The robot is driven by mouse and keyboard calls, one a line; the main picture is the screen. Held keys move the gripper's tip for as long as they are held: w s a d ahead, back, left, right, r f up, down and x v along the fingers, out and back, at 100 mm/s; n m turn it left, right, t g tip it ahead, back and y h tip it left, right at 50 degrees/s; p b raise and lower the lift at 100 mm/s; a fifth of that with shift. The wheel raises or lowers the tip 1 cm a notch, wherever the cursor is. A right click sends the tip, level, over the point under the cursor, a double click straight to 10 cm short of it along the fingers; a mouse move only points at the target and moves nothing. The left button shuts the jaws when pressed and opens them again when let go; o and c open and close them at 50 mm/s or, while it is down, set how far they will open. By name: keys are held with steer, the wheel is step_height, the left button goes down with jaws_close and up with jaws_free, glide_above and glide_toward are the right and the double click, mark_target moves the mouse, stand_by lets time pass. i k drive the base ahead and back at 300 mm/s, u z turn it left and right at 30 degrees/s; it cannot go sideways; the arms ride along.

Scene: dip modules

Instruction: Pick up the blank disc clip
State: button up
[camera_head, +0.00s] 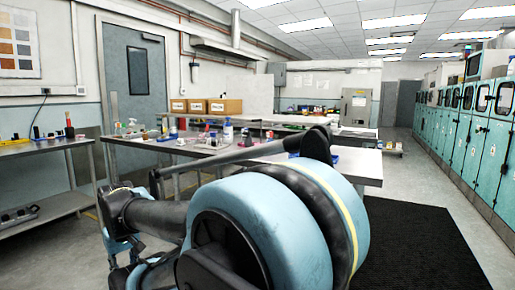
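I cannot make out a blank disc clip; the small items on the tables are too small to tell apart. A metal worktable (345,165) stands in the middle, with several small objects on its left part, among them a white-and-blue bottle (228,131). My own blue and black arm fills the lower middle of the view and hides part of this table and the floor. I cannot make out my gripper's fingers in this view.
A side bench (40,148) at the left holds small items, with a lower shelf (45,208). Cardboard boxes (224,106) stand on a shelf farther back. Teal cabinets (470,135) line the right wall. A black mat (425,245) and open floor lie at the right.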

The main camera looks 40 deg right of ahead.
mark_target(248, 141)
steer(key=k, duration=1.15)
steer(key=z, duration=1.25)
steer(key=i, duration=1.05)
steer(key=u, duration=0.05)
